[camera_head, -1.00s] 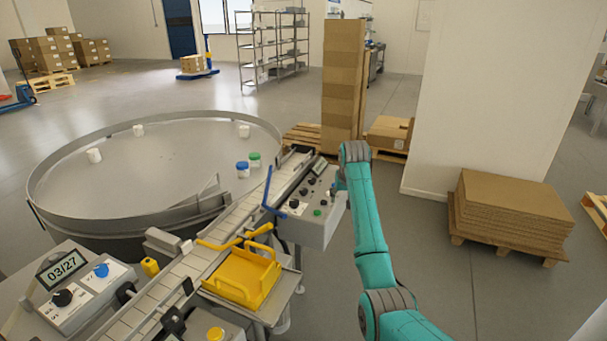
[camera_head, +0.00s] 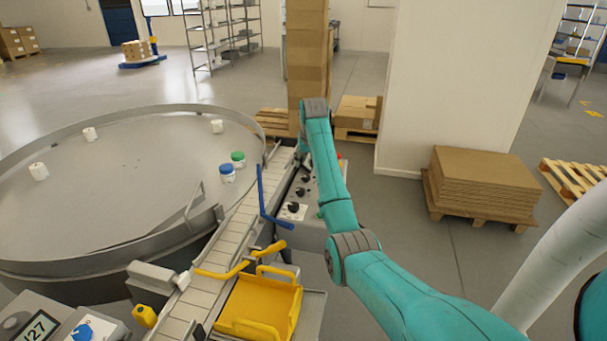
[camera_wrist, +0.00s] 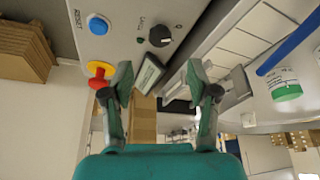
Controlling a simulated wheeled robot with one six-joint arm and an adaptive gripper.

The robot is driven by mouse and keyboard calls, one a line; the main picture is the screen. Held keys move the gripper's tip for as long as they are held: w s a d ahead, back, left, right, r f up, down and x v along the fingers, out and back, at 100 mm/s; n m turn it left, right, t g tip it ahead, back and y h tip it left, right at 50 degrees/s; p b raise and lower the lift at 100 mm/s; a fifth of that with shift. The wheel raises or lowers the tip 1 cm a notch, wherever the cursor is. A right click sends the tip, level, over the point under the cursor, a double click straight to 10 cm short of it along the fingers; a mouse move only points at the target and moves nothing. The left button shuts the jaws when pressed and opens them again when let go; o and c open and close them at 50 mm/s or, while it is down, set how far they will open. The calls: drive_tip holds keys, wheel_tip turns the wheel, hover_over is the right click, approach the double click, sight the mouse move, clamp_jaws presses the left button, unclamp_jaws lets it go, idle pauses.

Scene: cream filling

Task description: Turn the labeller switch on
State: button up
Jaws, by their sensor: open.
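The control panel (camera_head: 282,224) beside the conveyor carries several black rotary knobs (camera_head: 293,207); its right part is hidden behind my arm. I cannot tell from the lettering which knob is the labeller switch. In the wrist view the panel (camera_wrist: 120,36) shows one black knob (camera_wrist: 160,36) with a "0" mark, a blue RESET button (camera_wrist: 98,25), a red and yellow emergency stop (camera_wrist: 98,75) and a small display (camera_wrist: 149,74). My gripper (camera_wrist: 158,79) is open and empty, its fingers apart from the knob. In the head view my arm hides the gripper.
The conveyor (camera_head: 222,238) runs along the panel's left side, with a blue guide rail (camera_head: 263,200) close by. A yellow tray (camera_head: 258,307) stands in front. A round table (camera_head: 110,190) with several jars lies left. A cardboard stack (camera_head: 483,182) stands on a pallet to the right.

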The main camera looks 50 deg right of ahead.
sight(306, 176)
drive_tip(key=x, duration=0.8)
drive_tip(key=shift+f, duration=0.2)
drive_tip(key=shift+c, duration=0.2)
clamp_jaws()
